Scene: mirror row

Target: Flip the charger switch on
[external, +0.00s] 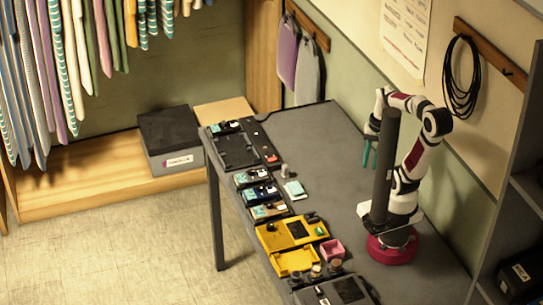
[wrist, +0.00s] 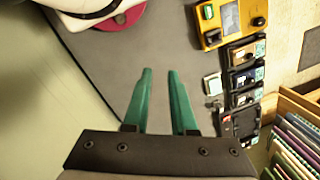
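I cannot tell for sure which unit is the charger, and no switch position can be read. A black tray-like unit (external: 237,153) with small red marks lies at the table's far left end; it also shows in the wrist view (wrist: 240,124). A yellow unit (external: 283,236) with a dark screen and knobs sits nearer along the left edge; it also shows in the wrist view (wrist: 238,17). My gripper (external: 369,153) is raised over the right part of the table, away from the row of units. Its teal fingers (wrist: 160,71) are apart with nothing between them.
Several small dark modules (external: 261,194) line the left edge between those units. A pale block (external: 295,190) and a pink box (external: 332,250) lie nearby. A grey unit (external: 335,292) is at the near end. The table's far middle (external: 320,135) is clear. Cable (external: 461,80) hangs on the wall.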

